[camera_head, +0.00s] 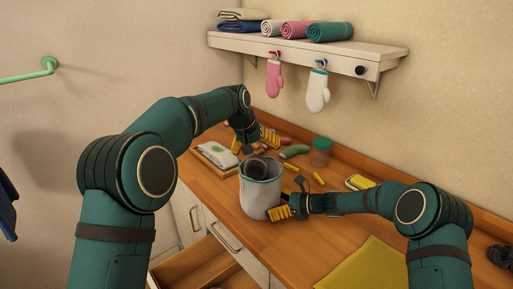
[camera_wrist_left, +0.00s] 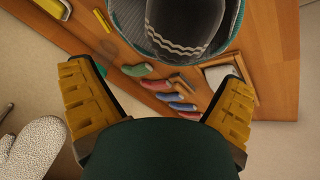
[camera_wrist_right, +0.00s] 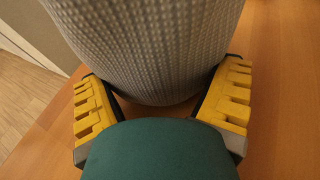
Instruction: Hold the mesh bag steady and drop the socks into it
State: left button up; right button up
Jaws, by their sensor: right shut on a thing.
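The grey mesh bag (camera_head: 262,203) stands upright and open on the wooden counter. A dark grey sock (camera_head: 257,168) is in its mouth. In the left wrist view the sock (camera_wrist_left: 187,22) shows pale zigzag stripes and lies within the bag's teal-edged rim (camera_wrist_left: 137,38). My right gripper (camera_head: 281,213) is shut on the bag's lower side; in the right wrist view its fingers sit on both sides of the woven wall (camera_wrist_right: 155,45). My left gripper (camera_head: 254,140) is above and behind the bag, fingers wide apart, with nothing between them (camera_wrist_left: 155,95).
A tray with a white packet (camera_head: 216,153), a green item (camera_head: 294,151), a lidded jar (camera_head: 321,152) and several clothespins lie behind the bag. A yellow cloth (camera_head: 367,268) lies in front. An open drawer (camera_head: 203,261) juts out below. Mitts (camera_head: 317,91) hang from the shelf (camera_head: 300,50).

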pick_arm(q)
jog(key=v, duration=1.2)
dwell(1.1)
pick_arm(e)
jog(key=o, duration=0.5)
jog(key=shift+d, duration=0.1)
jog(key=v, duration=1.1)
jog(key=shift+s+d+r, duration=0.1)
jog(key=shift+s+r, duration=0.05)
jog(key=shift+d, duration=0.25)
jog(key=shift+s, duration=0.1)
